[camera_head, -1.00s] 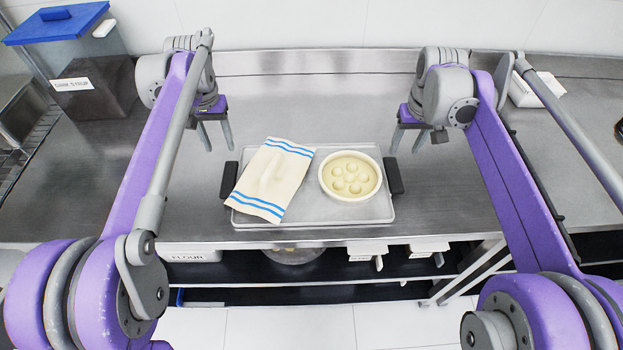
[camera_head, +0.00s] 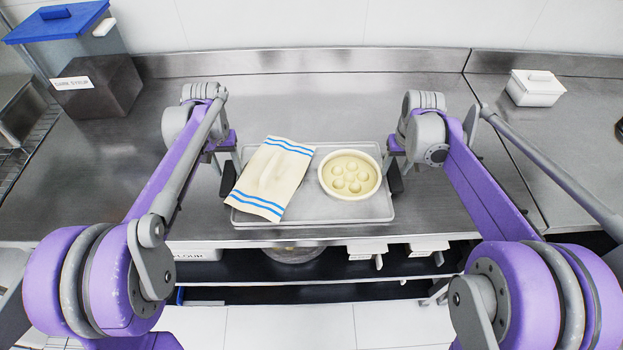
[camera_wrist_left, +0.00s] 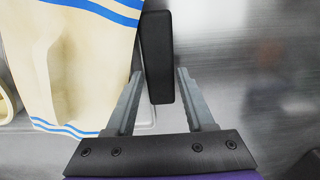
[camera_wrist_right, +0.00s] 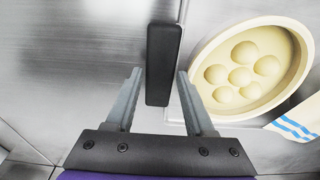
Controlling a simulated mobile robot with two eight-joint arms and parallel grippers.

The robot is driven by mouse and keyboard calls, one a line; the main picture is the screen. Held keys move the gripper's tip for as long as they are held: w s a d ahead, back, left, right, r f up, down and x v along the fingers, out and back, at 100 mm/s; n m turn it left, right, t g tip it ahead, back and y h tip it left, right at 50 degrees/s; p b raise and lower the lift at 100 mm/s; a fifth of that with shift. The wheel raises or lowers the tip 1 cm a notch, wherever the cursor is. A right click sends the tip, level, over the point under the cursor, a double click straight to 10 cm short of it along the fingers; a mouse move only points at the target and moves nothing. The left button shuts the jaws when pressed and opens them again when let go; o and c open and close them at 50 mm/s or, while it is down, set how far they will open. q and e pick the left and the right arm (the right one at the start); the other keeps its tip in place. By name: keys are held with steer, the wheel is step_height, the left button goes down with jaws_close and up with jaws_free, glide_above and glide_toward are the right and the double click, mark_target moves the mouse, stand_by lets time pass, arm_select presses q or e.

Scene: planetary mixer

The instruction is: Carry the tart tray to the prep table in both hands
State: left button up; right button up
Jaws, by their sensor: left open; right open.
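The metal tart tray (camera_head: 320,211) lies flat on the steel counter, with a black handle at each end. A cream cloth with blue stripes (camera_head: 270,180) lies on its left half. A round cream dish with several dough balls (camera_head: 350,175) sits on its right half. My left gripper (camera_wrist_left: 154,85) is open, its fingers on either side of the left handle (camera_wrist_left: 157,55). My right gripper (camera_wrist_right: 160,85) is open, its fingers on either side of the right handle (camera_wrist_right: 162,60). I cannot tell whether any finger touches a handle.
A small white lidded box (camera_head: 535,88) stands at the back right. Drawers or containers and a shelf (camera_head: 320,283) show below the counter's front edge. The counter behind the tray is clear.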

arm_select(q)
steer(key=shift+f, duration=0.35)
arm_select(e)
steer(key=shift+f, duration=0.35)
arm_select(q)
jaws_close()
arm_select(e)
jaws_close()
stand_by(0.7)
